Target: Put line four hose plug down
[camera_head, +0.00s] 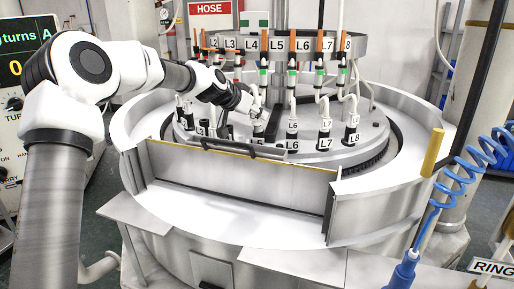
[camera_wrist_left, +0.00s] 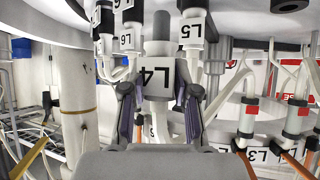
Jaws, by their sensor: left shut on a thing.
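The line four hose plug (camera_wrist_left: 160,72), a pale cylinder with a black L4 label, sits between the two dark fingers of my left gripper (camera_wrist_left: 158,95) in the left wrist view, which looks upside down. The fingers are closed on its sides. Its grey end points up in that picture, toward the round plate (camera_wrist_left: 235,18). I cannot tell whether it touches the plate. In the head view my left gripper (camera_head: 256,114) is over the left middle of the round plate (camera_head: 325,158), and largely hides the plug. My right gripper is not in view.
Plugs labelled L6 (camera_head: 292,127) and L7 (camera_head: 324,136) stand on the plate to the right. A ring of line labels (camera_head: 305,46) with hoses hangs above. A metal wall (camera_head: 240,180) stands in front; a blue coiled hose (camera_head: 447,178) is at right.

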